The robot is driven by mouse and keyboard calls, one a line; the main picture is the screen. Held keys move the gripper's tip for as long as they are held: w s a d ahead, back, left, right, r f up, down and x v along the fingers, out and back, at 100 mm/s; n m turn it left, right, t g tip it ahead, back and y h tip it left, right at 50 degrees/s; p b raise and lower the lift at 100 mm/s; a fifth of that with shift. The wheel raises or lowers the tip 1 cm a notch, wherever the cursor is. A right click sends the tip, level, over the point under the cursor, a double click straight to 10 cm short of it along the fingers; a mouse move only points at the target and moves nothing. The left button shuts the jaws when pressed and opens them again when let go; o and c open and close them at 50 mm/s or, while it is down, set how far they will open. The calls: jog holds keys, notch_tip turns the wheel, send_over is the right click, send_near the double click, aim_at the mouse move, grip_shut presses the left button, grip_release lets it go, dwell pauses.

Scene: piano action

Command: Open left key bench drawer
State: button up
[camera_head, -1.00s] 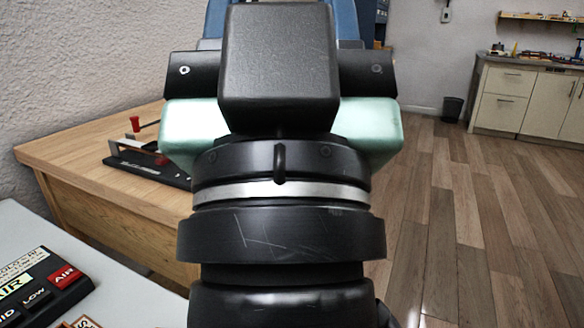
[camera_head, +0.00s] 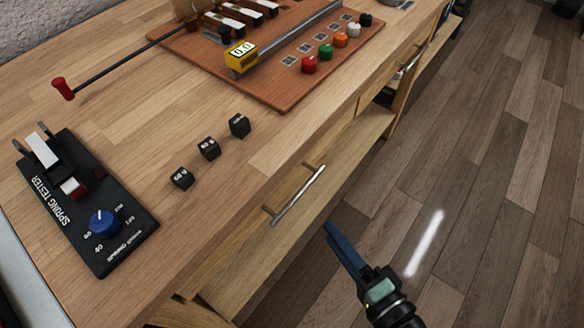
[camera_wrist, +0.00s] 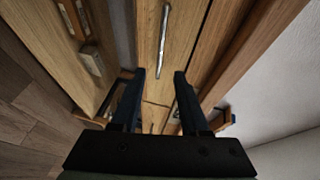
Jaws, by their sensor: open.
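The key bench (camera_head: 105,85) has a wooden drawer (camera_head: 250,228) in its front, with a metal bar handle (camera_head: 296,195). The drawer looks shut, its front about flush with the bench. My gripper (camera_head: 328,226) is in front of and below the handle, apart from it, with its blue fingers pointing toward the bench. In the wrist view my gripper (camera_wrist: 157,74) is open and empty. The bar handle (camera_wrist: 163,38) lies ahead, roughly in line with the gap between the two fingers.
On the bench top are a black spring tester (camera_head: 85,205), several small black weights (camera_head: 208,148) and a red-brown board with coloured knobs (camera_head: 275,92). Another drawer handle (camera_head: 413,57) is farther along the bench front. The wooden floor (camera_head: 470,170) at right is clear.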

aim_at(300, 193)
jog(key=b+x, duration=0.2)
jog(key=x, duration=1)
jog(key=shift+w+a, duration=0.15)
jog(key=shift+a, duration=0.15)
grip_shut()
dwell(0.9)
